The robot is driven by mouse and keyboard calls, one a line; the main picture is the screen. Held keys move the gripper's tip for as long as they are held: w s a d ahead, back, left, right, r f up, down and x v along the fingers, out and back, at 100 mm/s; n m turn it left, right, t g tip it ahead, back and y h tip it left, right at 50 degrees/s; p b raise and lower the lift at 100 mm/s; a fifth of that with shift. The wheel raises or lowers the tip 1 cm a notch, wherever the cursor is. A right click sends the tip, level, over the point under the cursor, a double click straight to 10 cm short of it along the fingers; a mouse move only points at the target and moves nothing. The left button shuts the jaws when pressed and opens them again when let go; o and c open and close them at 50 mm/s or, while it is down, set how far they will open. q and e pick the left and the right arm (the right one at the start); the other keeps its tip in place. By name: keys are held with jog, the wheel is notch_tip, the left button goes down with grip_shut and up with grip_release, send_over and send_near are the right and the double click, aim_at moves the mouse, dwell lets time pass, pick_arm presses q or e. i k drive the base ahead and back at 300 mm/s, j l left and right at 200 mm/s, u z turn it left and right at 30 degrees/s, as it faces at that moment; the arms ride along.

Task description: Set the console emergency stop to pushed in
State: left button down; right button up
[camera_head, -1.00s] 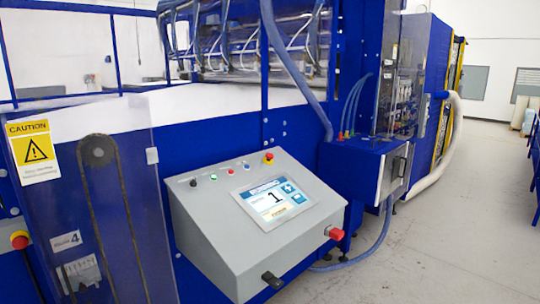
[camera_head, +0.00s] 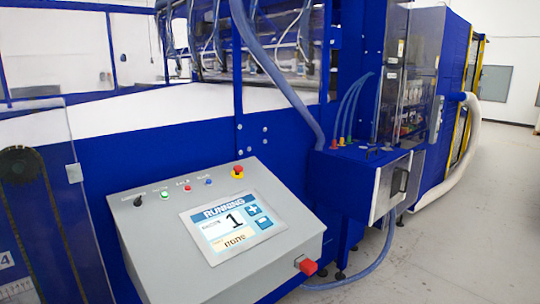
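The grey console (camera_head: 215,240) stands at the lower middle with a sloped top. The console emergency stop (camera_head: 238,170) is a red button on a yellow base at the top right corner of the panel. It looks raised, but it is small, and I cannot tell for certain whether it is pushed in. The screen (camera_head: 233,222) reads "RUNNING" and a large 1. Neither of my grippers is in view.
A row of small buttons and a black switch (camera_head: 138,200) lies left of the stop. A red block-like knob (camera_head: 307,266) sticks out at the console's right side. A blue hose (camera_head: 375,262) runs to the floor behind it. Open grey floor (camera_head: 450,250) lies at right.

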aim_at(238, 169)
jog(key=i+l, duration=0.45)
jog(key=l, duration=0.15)
jog(key=i+l+z, duration=0.1)
jog(key=i+l, duration=0.35)
jog(key=l, duration=0.15)
